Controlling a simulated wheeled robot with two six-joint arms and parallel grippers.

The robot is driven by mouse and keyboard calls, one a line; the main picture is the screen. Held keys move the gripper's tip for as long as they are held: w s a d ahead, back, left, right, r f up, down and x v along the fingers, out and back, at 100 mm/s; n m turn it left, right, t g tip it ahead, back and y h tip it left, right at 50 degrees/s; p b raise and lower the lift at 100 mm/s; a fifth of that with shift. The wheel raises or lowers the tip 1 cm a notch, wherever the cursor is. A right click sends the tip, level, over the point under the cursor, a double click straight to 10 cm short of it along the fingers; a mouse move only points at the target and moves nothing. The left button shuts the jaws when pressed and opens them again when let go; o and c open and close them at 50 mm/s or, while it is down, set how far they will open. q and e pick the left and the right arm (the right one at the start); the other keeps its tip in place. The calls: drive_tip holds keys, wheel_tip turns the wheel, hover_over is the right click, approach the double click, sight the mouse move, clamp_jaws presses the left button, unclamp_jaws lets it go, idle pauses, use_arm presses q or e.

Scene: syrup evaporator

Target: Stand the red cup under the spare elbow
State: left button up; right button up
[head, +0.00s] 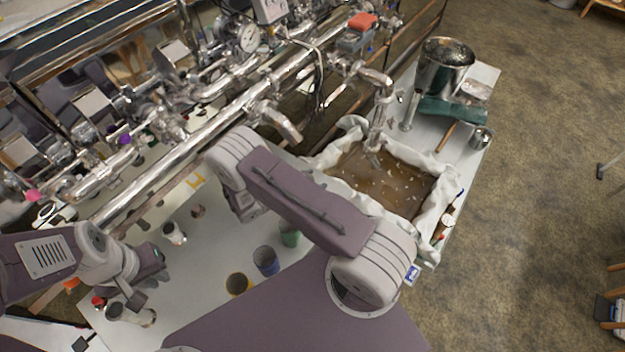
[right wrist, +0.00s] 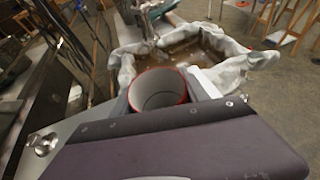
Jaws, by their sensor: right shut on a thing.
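The red cup (right wrist: 158,92), pale inside with a red rim, stands mouth up in the right wrist view. My right gripper (right wrist: 162,82) is shut on it. In the head view my right arm hides the cup and the gripper's fingers. A bent metal elbow (head: 275,118) sticks out from the long pipe just above my right wrist. Another elbow (head: 374,78) hangs over the cloth-lined tray; I cannot tell by looks which is the spare one. My left gripper (head: 138,285) is low at the left, over the table near a metal cup; its fingers are unclear.
Yellow (head: 239,284), blue (head: 266,260) and green (head: 290,236) cups stand in a row on the white table (head: 210,260). A metal cup (head: 130,315) and a small metal piece (head: 174,233) are left of them. The cloth-lined tray (head: 440,180) holds brown liquid. Pipes and valves fill the back.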

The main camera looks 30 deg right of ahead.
drive_tip(key=shift+s, duration=0.1)
drive_tip(key=shift+f+b, duration=0.15)
drive_tip(key=shift+b, duration=0.15)
drive_tip(key=o, duration=1.4)
drive_tip(key=shift+r+p, duration=0.25)
drive_tip(key=shift+p, duration=0.05)
drive_tip(key=shift+a, duration=0.35)
drive_tip(key=b+v, duration=0.3)
drive_tip(key=v, duration=0.8)
drive_tip(key=shift+a+r, duration=0.1)
drive_tip(key=shift+a, duration=0.05)
